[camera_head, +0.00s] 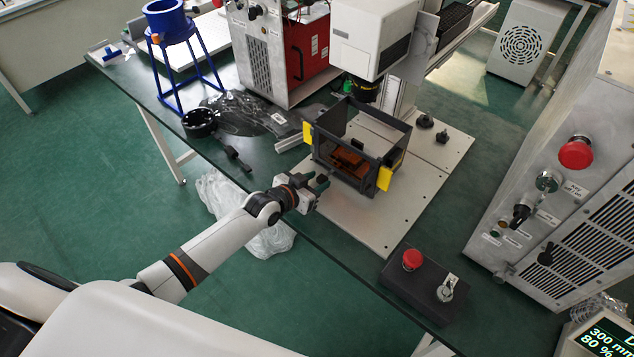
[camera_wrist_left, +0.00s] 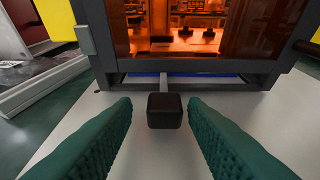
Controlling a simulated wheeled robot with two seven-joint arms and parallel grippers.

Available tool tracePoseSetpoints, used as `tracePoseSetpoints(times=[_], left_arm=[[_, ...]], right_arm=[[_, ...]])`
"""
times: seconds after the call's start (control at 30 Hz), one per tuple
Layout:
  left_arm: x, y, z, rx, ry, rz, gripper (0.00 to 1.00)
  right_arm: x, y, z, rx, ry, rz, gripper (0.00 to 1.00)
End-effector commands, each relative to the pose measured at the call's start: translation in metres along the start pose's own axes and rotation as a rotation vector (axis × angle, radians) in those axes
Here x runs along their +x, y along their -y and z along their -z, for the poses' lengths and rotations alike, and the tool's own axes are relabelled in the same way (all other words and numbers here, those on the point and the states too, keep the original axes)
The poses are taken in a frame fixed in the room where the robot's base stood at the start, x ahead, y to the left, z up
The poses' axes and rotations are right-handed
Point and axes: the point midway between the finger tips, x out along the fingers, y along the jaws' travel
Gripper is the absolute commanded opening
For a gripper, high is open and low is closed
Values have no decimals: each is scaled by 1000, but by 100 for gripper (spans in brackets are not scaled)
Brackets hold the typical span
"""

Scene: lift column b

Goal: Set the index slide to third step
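The index slide shows in the left wrist view as a black block-shaped knob (camera_wrist_left: 165,111) on a thin grey rod that runs in under a dark-framed enclosure (camera_wrist_left: 200,68) with an orange window. In the head view the enclosure (camera_head: 347,158) stands on a pale base plate (camera_head: 350,215). My left gripper (camera_head: 317,184) is at its near left side, level with the knob. In the wrist view its two green ridged fingers (camera_wrist_left: 160,103) are open on either side of the knob, with gaps at both sides. The slide's step marks cannot be made out. My right gripper is not in view.
A white machine head (camera_head: 375,38) hangs above the enclosure, which has yellow side parts (camera_head: 385,178). A dark box with a red button (camera_head: 412,259) sits at the table's front. A control cabinet (camera_head: 560,200) stands at right. The plate in front of the enclosure is clear.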

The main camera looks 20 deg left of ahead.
Motion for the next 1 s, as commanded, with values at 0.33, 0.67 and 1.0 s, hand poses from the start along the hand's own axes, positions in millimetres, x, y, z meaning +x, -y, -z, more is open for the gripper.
tracePoseSetpoints(times=[0.33, 0.67, 1.0], left_arm=[[-1, 1, 0, 0, 1, 2, 45], [-50, 1, 1, 2, 0, 2, 45], [-109, 0, 1, 1, 0, 0, 45]], right_arm=[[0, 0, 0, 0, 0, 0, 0], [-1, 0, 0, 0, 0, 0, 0], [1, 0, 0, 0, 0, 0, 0]])
